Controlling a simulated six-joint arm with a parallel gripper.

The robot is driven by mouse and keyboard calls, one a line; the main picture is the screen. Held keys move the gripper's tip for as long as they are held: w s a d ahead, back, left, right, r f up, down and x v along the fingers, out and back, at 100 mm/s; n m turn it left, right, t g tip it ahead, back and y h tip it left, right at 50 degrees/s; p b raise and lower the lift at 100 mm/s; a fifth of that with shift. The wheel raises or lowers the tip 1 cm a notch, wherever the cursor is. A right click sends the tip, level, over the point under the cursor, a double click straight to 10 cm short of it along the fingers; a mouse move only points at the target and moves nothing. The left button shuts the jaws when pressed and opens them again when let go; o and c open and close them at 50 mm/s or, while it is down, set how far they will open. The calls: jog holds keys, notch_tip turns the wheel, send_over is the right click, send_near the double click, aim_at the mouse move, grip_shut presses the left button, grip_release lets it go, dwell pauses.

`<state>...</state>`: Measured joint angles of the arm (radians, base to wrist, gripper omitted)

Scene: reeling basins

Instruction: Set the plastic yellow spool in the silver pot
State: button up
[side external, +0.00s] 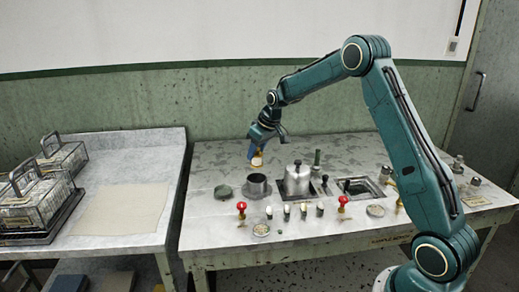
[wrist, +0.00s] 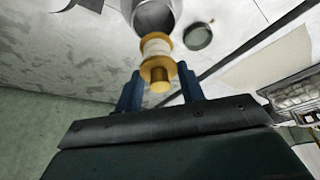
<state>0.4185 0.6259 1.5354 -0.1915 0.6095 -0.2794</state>
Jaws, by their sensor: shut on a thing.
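The yellow spool (wrist: 156,62), with a pale band around its middle, is held between the blue fingers of my gripper (wrist: 158,88). In the side external view the spool (side external: 257,159) hangs below my gripper (side external: 256,153), above the table and behind an open grey metal pot (side external: 257,189). In the wrist view the open silver pot (wrist: 160,20) shows just beyond the spool, partly cut off by the top edge. The spool appears apart from the pot. A lidded silver vessel (side external: 297,180) with a dark knob stands to the right of the open pot.
A dark round disc (side external: 223,191) lies left of the open pot. A red-topped valve (side external: 241,209) and several small knobs line the front. A sunken basin (side external: 358,189) is at right. Wire baskets (side external: 38,197) stand on the left table. Behind the open pot the tabletop is mostly clear.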

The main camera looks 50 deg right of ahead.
aim_at(260, 165)
jog(key=shift+f, duration=0.25)
jog(key=shift+f, duration=1.7)
jog(key=shift+f, duration=2.2)
dwell(1.3)
